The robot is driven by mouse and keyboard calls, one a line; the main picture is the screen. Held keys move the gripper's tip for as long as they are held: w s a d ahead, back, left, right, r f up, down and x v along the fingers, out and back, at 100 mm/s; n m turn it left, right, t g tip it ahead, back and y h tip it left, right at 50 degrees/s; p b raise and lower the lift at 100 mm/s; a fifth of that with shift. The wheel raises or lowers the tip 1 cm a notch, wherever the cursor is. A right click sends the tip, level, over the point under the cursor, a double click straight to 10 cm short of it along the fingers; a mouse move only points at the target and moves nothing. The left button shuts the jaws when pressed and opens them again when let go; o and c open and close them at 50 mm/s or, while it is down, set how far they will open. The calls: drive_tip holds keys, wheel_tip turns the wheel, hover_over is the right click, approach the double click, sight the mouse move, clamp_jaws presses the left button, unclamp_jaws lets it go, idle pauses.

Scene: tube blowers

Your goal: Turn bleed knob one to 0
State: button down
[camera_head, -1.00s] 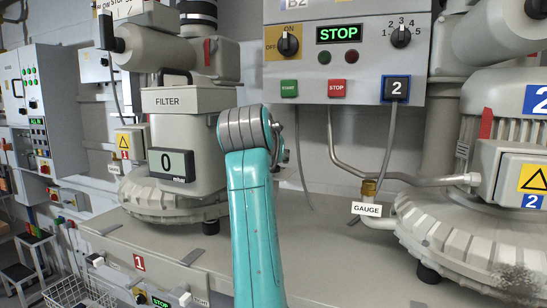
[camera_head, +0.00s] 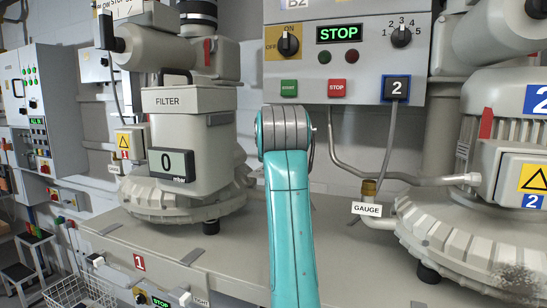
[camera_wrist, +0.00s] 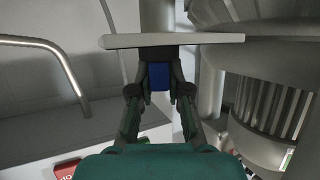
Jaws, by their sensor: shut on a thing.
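In the wrist view my gripper (camera_wrist: 160,82) is shut on a small dark blue piece (camera_wrist: 160,76). A long pale grey bar (camera_wrist: 205,40) lies crosswise right at the fingertips, touching or just beyond them. I cannot tell whether the blue piece and the bar are one part, nor whether they belong to bleed knob one. In the head view my teal arm stands in the middle and hides my gripper. No label for bleed knob one is readable in either view.
In the head view, the filter housing (camera_head: 190,130) with a display reading 0 (camera_head: 167,164) stands left of my arm. The control box (camera_head: 350,50) hangs behind. The right blower (camera_head: 470,240) and gauge pipe (camera_head: 405,180) are to the right. The wrist view shows a bent pipe (camera_wrist: 70,65) and ribbed motor (camera_wrist: 275,108).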

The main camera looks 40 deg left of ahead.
drive_tip(key=n+g+y, duration=0.3)
drive_tip(key=shift+n, duration=0.4)
drive_tip(key=n+g+y, duration=0.1)
drive_tip(key=n+g, duration=0.3)
drive_tip(key=shift+s+g+y, duration=0.15)
drive_tip(key=shift+g+y, duration=0.25)
drive_tip(key=shift+a+n+g, duration=0.1)
drive_tip(key=shift+n+g, duration=0.2)
drive_tip(key=c, duration=1.1)
unclamp_jaws()
drive_tip(key=v, duration=1.2)
